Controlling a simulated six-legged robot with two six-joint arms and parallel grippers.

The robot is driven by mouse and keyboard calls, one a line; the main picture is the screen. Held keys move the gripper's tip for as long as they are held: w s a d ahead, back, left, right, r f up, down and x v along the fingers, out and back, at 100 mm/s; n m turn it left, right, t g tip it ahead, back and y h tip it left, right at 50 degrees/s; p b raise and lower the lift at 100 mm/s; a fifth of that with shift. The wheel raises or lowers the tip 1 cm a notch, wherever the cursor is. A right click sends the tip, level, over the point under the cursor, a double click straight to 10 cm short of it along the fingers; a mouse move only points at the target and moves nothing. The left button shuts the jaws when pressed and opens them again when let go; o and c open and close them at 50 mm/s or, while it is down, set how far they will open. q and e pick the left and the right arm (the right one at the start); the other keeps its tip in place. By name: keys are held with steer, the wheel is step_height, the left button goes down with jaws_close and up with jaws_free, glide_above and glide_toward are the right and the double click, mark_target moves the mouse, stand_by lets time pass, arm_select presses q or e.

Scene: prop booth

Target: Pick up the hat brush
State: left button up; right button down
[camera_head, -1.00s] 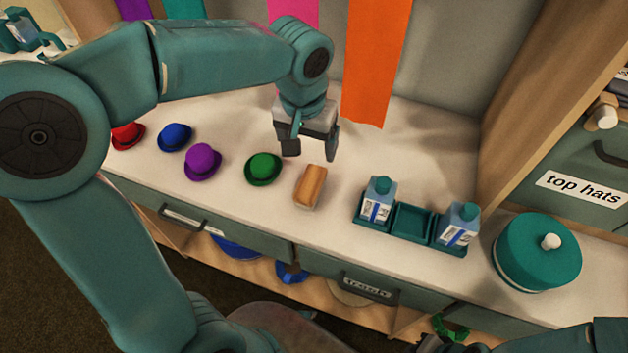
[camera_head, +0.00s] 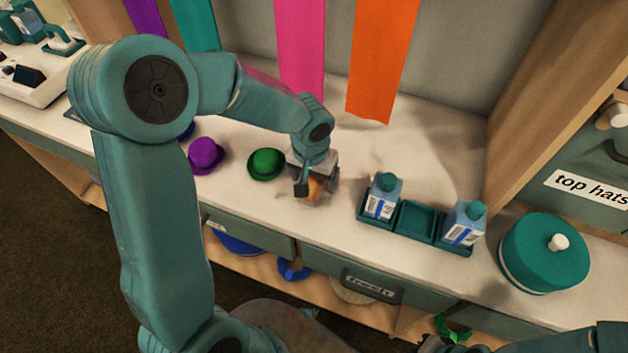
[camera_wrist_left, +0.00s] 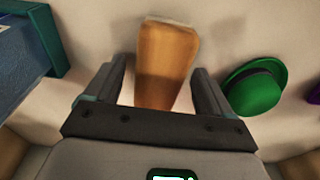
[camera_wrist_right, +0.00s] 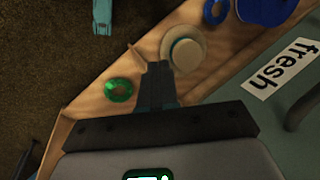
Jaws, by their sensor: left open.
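The hat brush, a brown wooden block with a pale end (camera_head: 315,189), lies on the white counter to the right of the green hat (camera_head: 266,164). It is partly hidden by my left gripper (camera_head: 317,188), which is lowered over it from above. In the left wrist view the brush (camera_wrist_left: 166,62) stands between the two open fingers, with a gap showing on each side. My right gripper (camera_wrist_right: 158,82) looks shut and empty, away from the counter, over the lower shelf.
A green tray (camera_head: 414,222) with two bottles stands right of the brush, with a round teal box (camera_head: 545,252) beyond. A purple hat (camera_head: 206,155) sits to the left. Below the counter, a straw hat (camera_wrist_right: 184,48) and green ring (camera_wrist_right: 118,90) lie on the shelf.

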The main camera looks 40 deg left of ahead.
arm_select(q)
steer(key=c, duration=1.1)
step_height(320, 180, up, 20)
steer(key=shift+r+p, duration=0.1)
steer(key=shift+p, duration=0.95)
steer(key=o, duration=0.6)
steer(key=shift+c, duration=0.2)
steer(key=c, duration=0.4)
